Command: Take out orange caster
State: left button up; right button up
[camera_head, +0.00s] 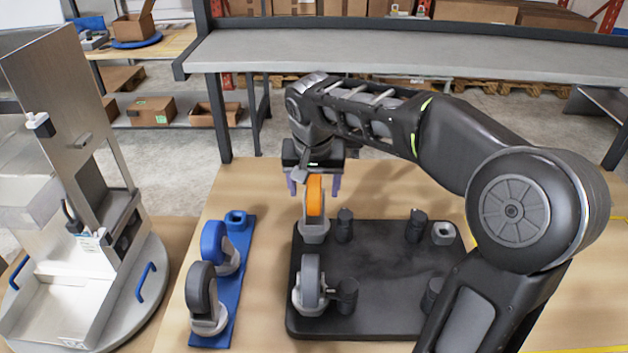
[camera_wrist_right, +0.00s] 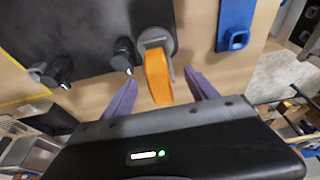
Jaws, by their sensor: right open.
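The orange caster (camera_head: 314,195) stands upright at the back left corner of the black fixture board (camera_head: 380,285), with its grey base on the board. My right gripper (camera_head: 314,188) is above and around it, open, with one purple finger on each side of the orange wheel. In the right wrist view the orange wheel (camera_wrist_right: 157,76) lies between the two purple fingers of the right gripper (camera_wrist_right: 160,95), with a gap on both sides. I cannot see either finger touching it. My left gripper is not in view.
A grey caster (camera_head: 309,284) stands at the board's front left, near black knobs (camera_head: 345,225). A blue strip (camera_head: 232,285) left of the board holds a blue caster (camera_head: 220,246) and a black caster (camera_head: 205,300). A metal dispenser (camera_head: 75,180) stands far left. A grey shelf (camera_head: 400,52) spans the back.

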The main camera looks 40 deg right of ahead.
jog(key=x, duration=0.6)
jog(key=shift+d+p, duration=0.1)
jog(key=shift+p, duration=0.3)
grip_shut()
dwell(0.4)
jog(key=shift+r, duration=0.2)
jog(key=shift+r+p, duration=1.25)
jog(key=shift+r, duration=0.6)
jog(key=shift+r, duration=0.15)
jog(key=shift+r+p, duration=1.7)
jog(key=shift+r, duration=0.7)
